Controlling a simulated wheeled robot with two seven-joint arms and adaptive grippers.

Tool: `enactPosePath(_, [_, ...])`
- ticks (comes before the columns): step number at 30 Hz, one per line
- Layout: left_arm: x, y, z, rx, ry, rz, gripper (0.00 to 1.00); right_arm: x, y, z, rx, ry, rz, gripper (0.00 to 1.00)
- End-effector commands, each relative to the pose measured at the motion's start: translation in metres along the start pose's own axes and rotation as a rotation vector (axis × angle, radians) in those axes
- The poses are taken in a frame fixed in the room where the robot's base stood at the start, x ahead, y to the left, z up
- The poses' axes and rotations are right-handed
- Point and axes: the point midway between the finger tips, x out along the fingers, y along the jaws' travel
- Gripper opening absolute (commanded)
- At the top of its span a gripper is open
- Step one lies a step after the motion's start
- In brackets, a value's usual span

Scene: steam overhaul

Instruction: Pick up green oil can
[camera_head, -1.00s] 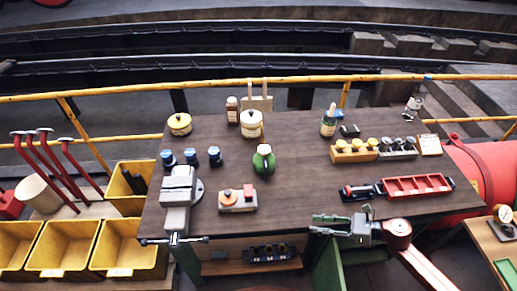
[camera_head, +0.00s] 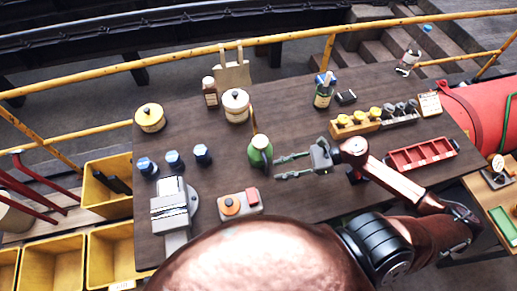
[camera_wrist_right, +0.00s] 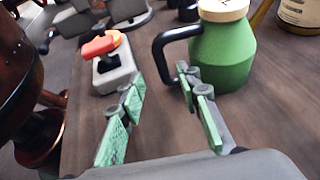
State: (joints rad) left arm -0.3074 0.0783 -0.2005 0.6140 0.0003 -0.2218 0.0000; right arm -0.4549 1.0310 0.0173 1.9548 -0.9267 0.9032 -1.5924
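The green oil can (camera_head: 260,155) stands upright on the dark wooden workbench (camera_head: 300,206), with a cream cap on top. In the right wrist view the can (camera_wrist_right: 226,55) shows a black handle (camera_wrist_right: 160,44) facing my gripper. My right gripper (camera_head: 278,168) is just right of the can, its fingers apart and pointing at it. In the right wrist view the gripper (camera_wrist_right: 160,82) is open and empty, with the handle just beyond its fingertips; I cannot tell if they touch. My left gripper is out of view.
A grey control box with orange and red knobs (camera_head: 240,204) sits in front of the can. A white jar (camera_head: 236,106) stands behind it. A vise (camera_head: 174,208) and several blue-topped bottles (camera_head: 173,159) are left. A red tray (camera_head: 421,155) is right.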

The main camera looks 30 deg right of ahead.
Motion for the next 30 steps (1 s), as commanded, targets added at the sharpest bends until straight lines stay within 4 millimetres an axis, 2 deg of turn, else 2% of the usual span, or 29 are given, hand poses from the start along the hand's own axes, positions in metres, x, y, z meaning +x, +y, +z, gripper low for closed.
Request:
enactPosePath(5, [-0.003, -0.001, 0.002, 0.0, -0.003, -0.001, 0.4, 0.021, -0.002, 0.004, -0.004, -0.001, 0.002, 0.31])
enactPosePath(12, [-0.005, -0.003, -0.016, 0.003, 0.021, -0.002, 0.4, 0.052, -0.004, 0.005, -0.001, -0.002, 0.001, 0.31])
enactPosePath(20, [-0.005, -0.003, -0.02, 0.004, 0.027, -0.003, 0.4, 0.055, -0.004, 0.004, 0.0, 0.0, -0.001, 0.31])
enactPosePath(30, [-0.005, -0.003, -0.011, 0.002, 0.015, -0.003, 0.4, 0.055, -0.004, 0.004, 0.0, 0.0, 0.0, 0.09])
